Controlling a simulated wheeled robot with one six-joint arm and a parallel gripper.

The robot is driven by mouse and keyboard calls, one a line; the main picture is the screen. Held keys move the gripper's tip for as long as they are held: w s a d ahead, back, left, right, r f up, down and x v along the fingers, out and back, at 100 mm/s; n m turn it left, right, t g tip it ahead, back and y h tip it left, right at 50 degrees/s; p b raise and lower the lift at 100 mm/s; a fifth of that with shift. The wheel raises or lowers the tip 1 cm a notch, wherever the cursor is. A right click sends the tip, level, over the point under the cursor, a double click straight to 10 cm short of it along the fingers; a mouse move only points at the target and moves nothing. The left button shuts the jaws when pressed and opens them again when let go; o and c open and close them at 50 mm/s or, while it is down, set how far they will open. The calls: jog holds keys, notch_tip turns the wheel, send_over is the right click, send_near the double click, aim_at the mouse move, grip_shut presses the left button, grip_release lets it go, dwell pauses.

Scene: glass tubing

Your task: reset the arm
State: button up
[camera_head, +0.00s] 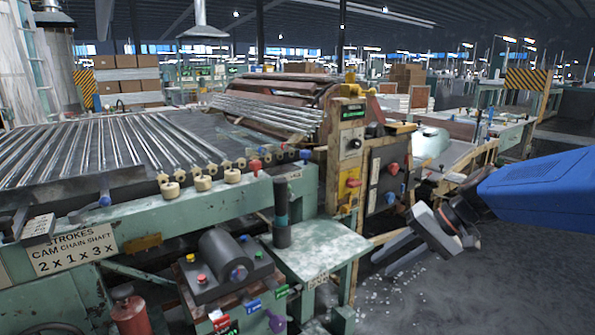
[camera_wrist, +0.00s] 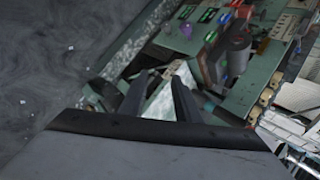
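My gripper (camera_head: 383,264) is at the right of the head view, on the end of my blue arm. It hangs over the grey floor, to the right of the green machine's small side table (camera_head: 325,243). Its two dark fingers point down and left and stand apart with nothing between them. The wrist view also shows my gripper (camera_wrist: 159,80) with a clear gap between its fingers. Part of the machine shows beyond them. Most of my arm lies outside the head view.
The green machine (camera_head: 150,225) with glass tubes (camera_head: 110,145) fills the left and middle. A control panel (camera_head: 352,145) with knobs stands left of my arm. A red extinguisher-like cylinder (camera_head: 130,312) is at lower left. Open floor (camera_head: 480,290) lies below my arm.

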jog(key=s+d+f+n+t+h, duration=0.1)
jog(key=s+d+f+h, duration=0.1)
jog(key=s, duration=0.7)
jog(key=s+d+f+n+t+h, duration=0.1)
jog(key=s+d+h, duration=0.4)
jog(key=s, duration=0.5)
jog(key=shift+d+f+t+h, duration=0.2)
jog(key=shift+f+t+h, duration=0.3)
jog(key=shift+f, duration=0.4)
